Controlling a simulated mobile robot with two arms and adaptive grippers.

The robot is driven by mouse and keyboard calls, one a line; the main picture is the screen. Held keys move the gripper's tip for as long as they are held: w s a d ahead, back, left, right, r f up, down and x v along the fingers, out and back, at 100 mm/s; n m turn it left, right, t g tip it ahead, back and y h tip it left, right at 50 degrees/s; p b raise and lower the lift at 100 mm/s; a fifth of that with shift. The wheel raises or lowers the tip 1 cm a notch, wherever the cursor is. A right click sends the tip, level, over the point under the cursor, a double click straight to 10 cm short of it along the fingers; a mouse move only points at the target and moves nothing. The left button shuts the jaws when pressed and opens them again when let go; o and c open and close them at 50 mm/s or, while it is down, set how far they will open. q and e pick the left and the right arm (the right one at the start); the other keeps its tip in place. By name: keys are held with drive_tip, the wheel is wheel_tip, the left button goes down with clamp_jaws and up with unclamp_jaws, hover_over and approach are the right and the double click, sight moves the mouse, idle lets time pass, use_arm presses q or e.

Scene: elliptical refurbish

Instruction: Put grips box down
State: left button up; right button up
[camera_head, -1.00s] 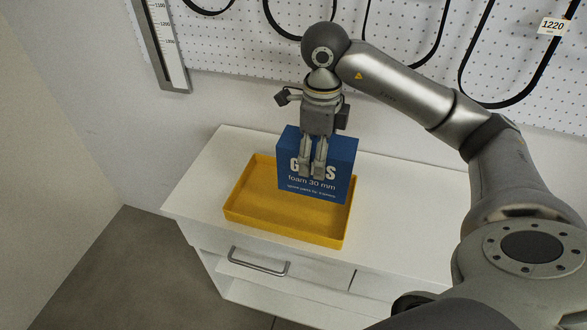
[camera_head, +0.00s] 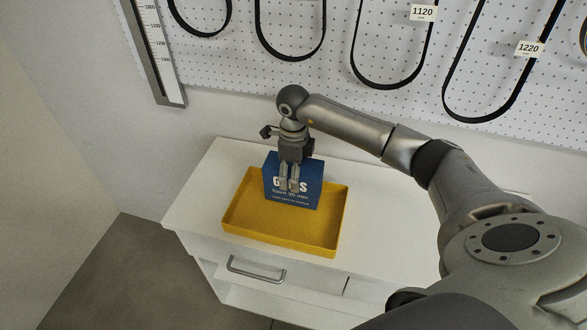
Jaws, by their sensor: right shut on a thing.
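The blue grips box (camera_head: 312,185), with white lettering partly covered by my fingers, stands upright at the back part of the yellow tray (camera_head: 265,222). It hides a stretch of the tray's back rim. My right gripper (camera_head: 289,187) points down and is shut on the box, with its fingers in front of the printed face. I cannot tell whether the box's lower edge touches the tray floor. My left gripper is not in view.
The tray sits on a white cabinet (camera_head: 195,205) with a drawer handle (camera_head: 256,270) in front. The front of the tray is empty. A white pegboard (camera_head: 330,90) with black belts hangs behind. My right arm spans the cabinet's right side.

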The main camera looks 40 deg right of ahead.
drive_tip(key=shift+f, duration=0.1)
drive_tip(key=shift+f+b, duration=0.15)
drive_tip(key=shift+b, duration=0.15)
drive_tip(key=o, duration=1.3)
drive_tip(key=shift+r+p, duration=0.3)
wheel_tip(320, 180, up, 12)
drive_tip(key=b, duration=0.3)
drive_tip(key=shift+b, duration=0.3)
